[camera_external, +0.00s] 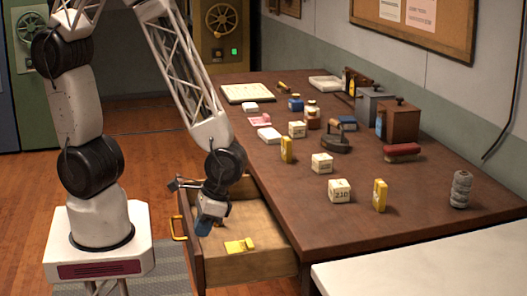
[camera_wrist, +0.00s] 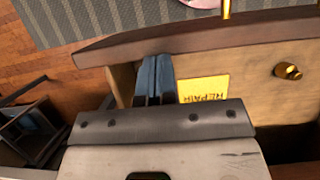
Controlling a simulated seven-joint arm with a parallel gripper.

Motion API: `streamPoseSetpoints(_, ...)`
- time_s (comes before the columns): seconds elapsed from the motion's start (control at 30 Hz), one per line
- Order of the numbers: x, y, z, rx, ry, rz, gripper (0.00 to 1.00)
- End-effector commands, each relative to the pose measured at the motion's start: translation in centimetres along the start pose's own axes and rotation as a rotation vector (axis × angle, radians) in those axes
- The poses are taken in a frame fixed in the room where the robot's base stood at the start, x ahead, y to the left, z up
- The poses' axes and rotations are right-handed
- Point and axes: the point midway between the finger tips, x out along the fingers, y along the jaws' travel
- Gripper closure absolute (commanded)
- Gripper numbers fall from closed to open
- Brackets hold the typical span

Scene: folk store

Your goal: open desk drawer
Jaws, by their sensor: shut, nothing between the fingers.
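The desk drawer stands pulled out from the brown wooden desk (camera_external: 370,215), with its open inside showing. Its front panel (camera_external: 195,255) faces left and carries a brass handle (camera_external: 177,226). In the wrist view the front panel's rim (camera_wrist: 205,33) crosses the top, with part of the handle (camera_wrist: 227,8) beyond it. My gripper (camera_external: 207,222) is down at the drawer, on the inner side of the front panel. In the wrist view its blue-grey fingers (camera_wrist: 154,80) are together and empty, apart from the handle. Whether the fingertips touch the drawer I cannot tell.
In the drawer lie a yellow "REPAIR" tag (camera_wrist: 204,88) and a small brass piece (camera_wrist: 288,71). The desktop holds several boxes, a flat iron (camera_external: 336,138), a red brush (camera_external: 402,152) and a grey stack (camera_external: 460,189). A white table (camera_external: 430,270) stands at front right.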

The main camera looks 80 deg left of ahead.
Motion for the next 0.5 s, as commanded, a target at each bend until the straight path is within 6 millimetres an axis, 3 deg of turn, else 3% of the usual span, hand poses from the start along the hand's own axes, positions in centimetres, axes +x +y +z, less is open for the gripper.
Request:
streamPoseSetpoints(0.2, 0.9, -0.1, 2.0, 0.001, 0.000, -0.001, 1.00)
streamPoseSetpoints(0.5, 1.0, -0.1, 2.2, -0.001, -0.001, -0.001, 1.00)
